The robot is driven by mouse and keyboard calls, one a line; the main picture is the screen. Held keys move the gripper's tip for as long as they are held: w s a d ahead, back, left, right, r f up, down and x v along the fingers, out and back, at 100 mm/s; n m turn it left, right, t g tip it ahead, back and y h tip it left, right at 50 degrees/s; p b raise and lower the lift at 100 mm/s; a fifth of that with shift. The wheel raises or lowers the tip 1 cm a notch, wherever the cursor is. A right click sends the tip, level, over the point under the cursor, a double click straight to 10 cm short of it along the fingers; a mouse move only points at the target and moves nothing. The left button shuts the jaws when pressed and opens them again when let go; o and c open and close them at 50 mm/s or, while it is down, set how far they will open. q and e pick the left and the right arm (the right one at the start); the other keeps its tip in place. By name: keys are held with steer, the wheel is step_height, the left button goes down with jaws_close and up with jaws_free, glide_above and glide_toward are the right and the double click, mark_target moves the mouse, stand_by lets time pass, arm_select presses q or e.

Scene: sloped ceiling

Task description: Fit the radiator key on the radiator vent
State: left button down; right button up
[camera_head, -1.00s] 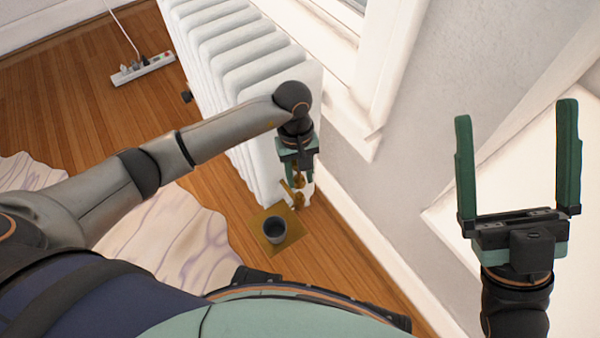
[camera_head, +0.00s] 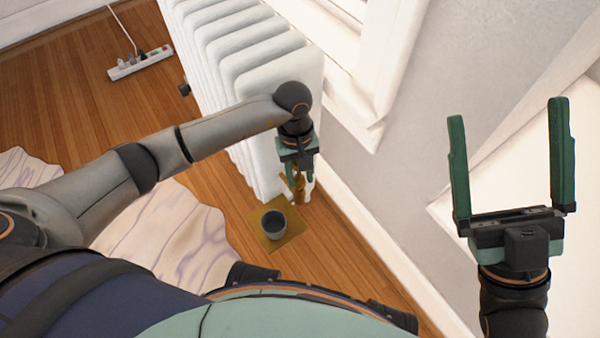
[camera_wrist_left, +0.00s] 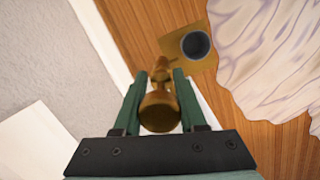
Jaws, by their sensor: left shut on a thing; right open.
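My left gripper (camera_head: 298,174) points down beside the near end of the white radiator (camera_head: 262,72). It is shut on the brass radiator key (camera_head: 298,187). In the left wrist view the key's rounded brass end (camera_wrist_left: 160,111) sits between the green fingers (camera_wrist_left: 160,76). More brass shows beyond the fingertips, close to the radiator's foot. The radiator vent is not clearly distinguishable from the key there, and I cannot tell whether they touch. My right gripper (camera_head: 508,165) is open and empty, raised at the right, away from the radiator.
A dark cup (camera_head: 274,225) stands on a brownish-gold square mat (camera_head: 294,238) on the wooden floor below the gripper. A pale marbled rug (camera_head: 180,240) lies to the left. The wall and white baseboard (camera_head: 362,232) are close on the right. A power strip (camera_head: 140,63) lies far left.

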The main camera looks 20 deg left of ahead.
arm_select(q)
steer(key=shift+f+b, duration=1.15)
steer(key=shift+f, duration=0.15)
steer(key=shift+c, duration=1.9)
jaws_free()
